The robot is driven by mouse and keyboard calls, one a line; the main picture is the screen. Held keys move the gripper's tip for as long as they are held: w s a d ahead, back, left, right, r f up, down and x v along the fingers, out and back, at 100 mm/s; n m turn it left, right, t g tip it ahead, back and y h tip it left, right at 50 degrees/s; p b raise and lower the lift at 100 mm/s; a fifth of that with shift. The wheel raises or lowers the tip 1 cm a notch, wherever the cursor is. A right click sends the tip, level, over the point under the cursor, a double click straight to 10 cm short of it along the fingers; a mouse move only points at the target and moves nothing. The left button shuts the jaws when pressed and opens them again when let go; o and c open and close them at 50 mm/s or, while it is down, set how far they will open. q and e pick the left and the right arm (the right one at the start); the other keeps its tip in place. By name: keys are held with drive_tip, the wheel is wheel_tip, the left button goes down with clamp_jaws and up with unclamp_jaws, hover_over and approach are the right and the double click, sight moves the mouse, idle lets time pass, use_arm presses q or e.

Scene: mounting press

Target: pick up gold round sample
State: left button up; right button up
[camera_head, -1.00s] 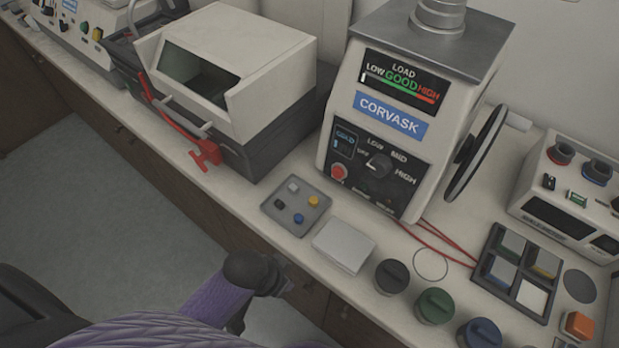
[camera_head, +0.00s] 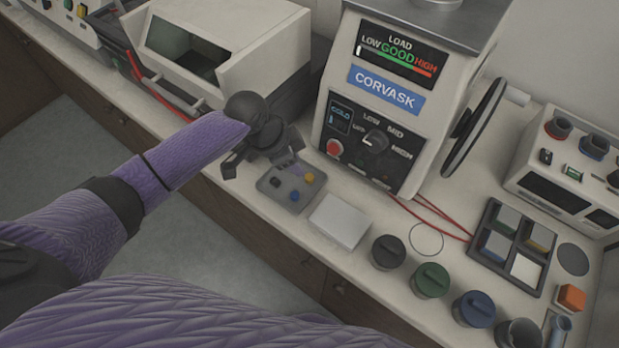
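The gold round sample (camera_head: 308,177) sits in the small grey tray (camera_head: 284,207) on the bench, near its right corner. A black sample (camera_head: 275,182) and a blue sample (camera_head: 294,196) sit beside it. The tray's far corner is hidden behind my gripper. My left gripper (camera_head: 263,168) is over the far left side of the tray, with its fingers apart, and holds nothing that I can see. It is to the left of the gold sample and apart from it. My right gripper is not in view.
The mounting press (camera_head: 368,120) stands behind the tray, and a hooded machine (camera_head: 225,50) stands at the back left. A white block (camera_head: 339,221) lies right of the tray. Black (camera_head: 388,253), green (camera_head: 431,280) and blue (camera_head: 473,309) lidded jars line the front.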

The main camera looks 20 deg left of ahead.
sight(309, 177)
use_arm(q)
drive_tip(key=b+x, duration=0.2)
drive_tip(key=x, duration=0.4)
drive_tip(key=shift+d+f, duration=0.2)
drive_tip(key=shift+f, duration=0.05)
drive_tip(key=shift+r, duration=0.1)
clamp_jaws()
